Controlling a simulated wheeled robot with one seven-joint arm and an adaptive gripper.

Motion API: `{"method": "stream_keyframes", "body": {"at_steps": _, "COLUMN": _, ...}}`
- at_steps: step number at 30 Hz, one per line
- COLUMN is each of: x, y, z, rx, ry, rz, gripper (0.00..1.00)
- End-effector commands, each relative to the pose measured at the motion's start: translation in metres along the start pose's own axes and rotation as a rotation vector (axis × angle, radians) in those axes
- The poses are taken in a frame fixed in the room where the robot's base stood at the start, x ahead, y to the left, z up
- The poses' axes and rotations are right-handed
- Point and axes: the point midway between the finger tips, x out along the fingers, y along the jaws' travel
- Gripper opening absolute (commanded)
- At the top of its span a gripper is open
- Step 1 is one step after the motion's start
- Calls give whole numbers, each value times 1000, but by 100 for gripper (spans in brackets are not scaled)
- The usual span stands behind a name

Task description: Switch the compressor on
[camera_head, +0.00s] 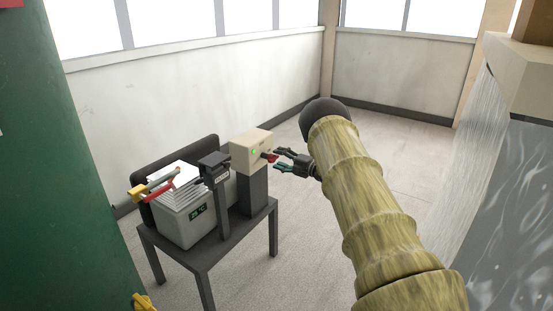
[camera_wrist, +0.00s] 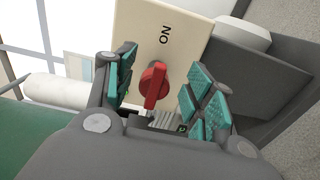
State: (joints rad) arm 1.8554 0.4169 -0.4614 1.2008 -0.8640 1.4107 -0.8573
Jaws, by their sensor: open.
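A beige switch box (camera_head: 251,150) stands on a dark post on a small dark table, with a green light on its face. Its red rotary knob (camera_head: 270,158) points toward my gripper (camera_head: 286,160). In the wrist view the box face (camera_wrist: 185,65) carries the word ON, and the red knob (camera_wrist: 153,85) has a bar handle lying mostly up-down in the picture, below the word. My gripper (camera_wrist: 165,80) is open, with teal finger pads on either side of the knob, apart from it. I cannot tell which setting the handle marks.
A grey unit with a lit display (camera_head: 185,222) and a white stack, a dark labelled post (camera_head: 215,172) and a red-and-yellow handled item (camera_head: 158,188) share the dark table (camera_head: 210,258). A green surface (camera_head: 55,160) is at left, a grey block (camera_head: 500,200) at right. Floor between is clear.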

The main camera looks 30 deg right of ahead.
Motion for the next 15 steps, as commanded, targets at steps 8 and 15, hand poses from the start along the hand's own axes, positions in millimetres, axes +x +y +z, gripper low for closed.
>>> {"method": "stream_keyframes", "body": {"at_steps": 8, "x": -53, "y": 0, "z": 1, "rx": 1, "ry": -1, "rz": 0, "gripper": 54}}
{"method": "stream_keyframes", "body": {"at_steps": 15, "x": -83, "y": -1, "z": 0, "rx": 2, "ry": -1, "rz": 0, "gripper": 54}}
